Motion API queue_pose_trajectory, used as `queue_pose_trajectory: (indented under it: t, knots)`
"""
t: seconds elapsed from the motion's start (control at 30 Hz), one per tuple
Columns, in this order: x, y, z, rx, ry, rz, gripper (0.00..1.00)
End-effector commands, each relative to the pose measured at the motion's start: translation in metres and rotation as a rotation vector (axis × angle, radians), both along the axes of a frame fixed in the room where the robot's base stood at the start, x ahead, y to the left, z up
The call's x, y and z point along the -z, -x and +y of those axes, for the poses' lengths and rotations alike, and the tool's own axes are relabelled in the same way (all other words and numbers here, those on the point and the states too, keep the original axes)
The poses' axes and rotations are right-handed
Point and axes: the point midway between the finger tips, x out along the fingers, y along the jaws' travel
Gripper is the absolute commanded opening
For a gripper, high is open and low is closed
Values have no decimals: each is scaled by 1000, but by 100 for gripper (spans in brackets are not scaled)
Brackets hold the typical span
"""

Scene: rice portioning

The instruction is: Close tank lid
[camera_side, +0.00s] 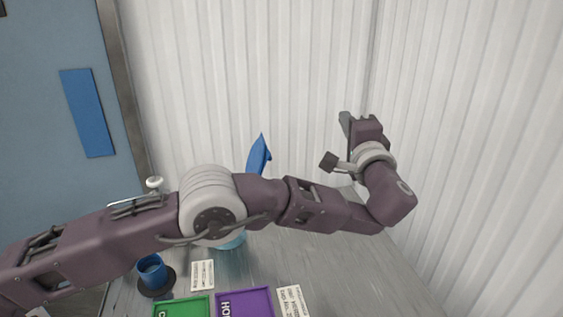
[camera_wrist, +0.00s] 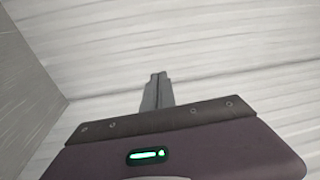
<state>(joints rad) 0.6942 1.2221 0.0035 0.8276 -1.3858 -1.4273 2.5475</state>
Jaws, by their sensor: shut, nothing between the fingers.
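A blue piece, seemingly the tank lid (camera_side: 259,156), stands raised and tilted behind my arm in the side view. Below it, part of a clear bluish tank (camera_side: 232,243) shows under my arm; most of it is hidden, as is where lid and tank meet. My gripper (camera_side: 345,122) is up at the right, near the corrugated wall, well apart from the lid. In the wrist view my gripper (camera_wrist: 158,76) is shut and empty, with only pale wall and surface beyond it.
A blue cup (camera_side: 151,268) stands on a dark round base at the lower left. A green tray (camera_side: 182,307), a purple tray (camera_side: 245,302) and white labels (camera_side: 202,275) lie at the front. The metal table (camera_side: 355,270) is clear at the right.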

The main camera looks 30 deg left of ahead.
Motion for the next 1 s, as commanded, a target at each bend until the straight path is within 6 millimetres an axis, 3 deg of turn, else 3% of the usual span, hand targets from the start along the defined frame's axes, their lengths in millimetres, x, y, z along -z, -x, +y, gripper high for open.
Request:
queue_pose_trajectory:
  t: [0.03,0.1,0.23,0.37,0.8,1.0]
  knots:
    - [42,21,-3,-101,-87,82,0]
    - [84,52,1,-232,-189,197,0]
    - [123,88,7,-366,-291,331,0]
    - [126,88,16,-392,-308,356,0]
    - [117,39,96,-392,-306,352,0]
    - [107,56,109,-388,-306,353,0]
